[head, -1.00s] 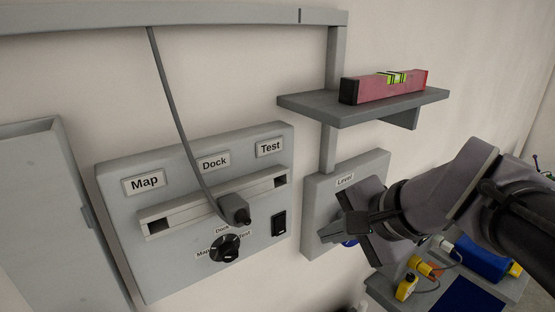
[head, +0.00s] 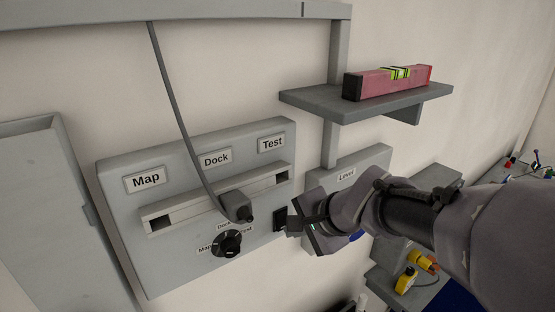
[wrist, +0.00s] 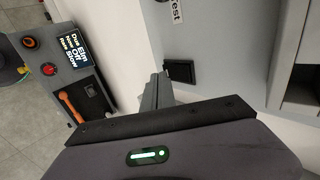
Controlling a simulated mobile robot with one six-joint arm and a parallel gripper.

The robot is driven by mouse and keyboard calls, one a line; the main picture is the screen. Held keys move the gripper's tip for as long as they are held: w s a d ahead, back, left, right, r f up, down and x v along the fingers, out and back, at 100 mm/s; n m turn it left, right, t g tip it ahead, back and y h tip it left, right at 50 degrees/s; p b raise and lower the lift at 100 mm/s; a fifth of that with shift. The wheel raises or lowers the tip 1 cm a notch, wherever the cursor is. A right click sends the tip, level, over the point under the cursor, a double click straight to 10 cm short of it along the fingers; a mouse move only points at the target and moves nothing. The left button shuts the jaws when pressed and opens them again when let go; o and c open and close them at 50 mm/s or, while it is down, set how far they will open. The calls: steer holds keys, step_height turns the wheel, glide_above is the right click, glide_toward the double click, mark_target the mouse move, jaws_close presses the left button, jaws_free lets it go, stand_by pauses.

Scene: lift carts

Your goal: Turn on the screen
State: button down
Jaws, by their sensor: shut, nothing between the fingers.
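A grey wall panel (head: 120,215) carries a slotted rail, a round black selector knob (head: 227,243) and a black rocker switch (head: 279,217). The switch also shows in the wrist view (wrist: 181,72), just right of the fingertips. My gripper (head: 291,226) is shut and empty, its tips close beside the switch; I cannot tell whether they touch it. The shut fingers show in the wrist view (wrist: 157,90). A small dark display (wrist: 76,51) with lit text sits on a separate unit at the left of the wrist view. I cannot tell whether it is the task's screen.
A grey plug (head: 237,207) on a hanging cable sits at the rail. A grey shelf (head: 310,99) with a red spirit level (head: 388,83) is above my arm. A panel labelled Level (head: 347,174) is partly hidden behind my arm. Yellow tools (head: 408,279) lie lower right.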

steer(key=shift+b+x, duration=0.8)
steer(key=shift+b, duration=0.25)
steer(key=shift+r+p, duration=0.5)
steer(key=shift+r, duration=0.15)
